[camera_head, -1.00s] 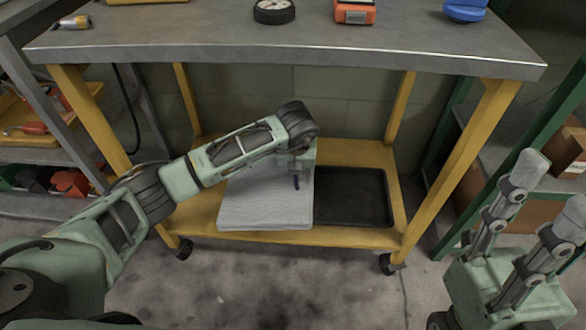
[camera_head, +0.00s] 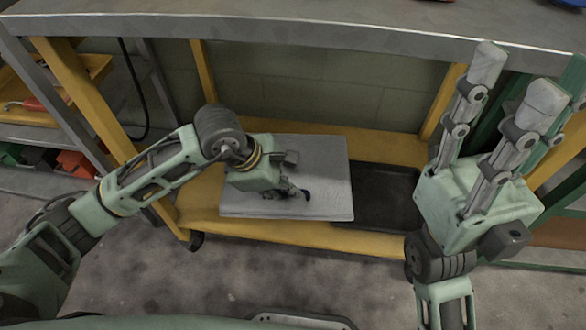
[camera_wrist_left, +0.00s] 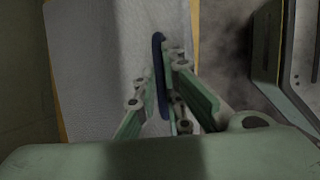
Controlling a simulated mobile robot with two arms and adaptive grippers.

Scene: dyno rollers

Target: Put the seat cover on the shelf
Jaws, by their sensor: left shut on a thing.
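The seat cover (camera_head: 320,165) is a flat, pale grey folded slab lying on the yellow lower shelf (camera_head: 385,147) of the workbench. My left gripper (camera_head: 297,194) is over its near middle, pointing down, shut on a dark blue strip on it. In the left wrist view the seat cover (camera_wrist_left: 100,60) lies under my left gripper (camera_wrist_left: 165,98), with the blue strip (camera_wrist_left: 160,70) between the fingers. My right gripper (camera_head: 510,95) is raised at the right, its fingers pointing up, apart and empty.
A black tray (camera_head: 385,195) sits on the shelf right beside the seat cover. The grey bench top (camera_head: 300,35) hangs above, with yellow legs (camera_head: 80,105) at the sides. A shelf unit with bins (camera_head: 75,162) stands at left. The floor in front is clear.

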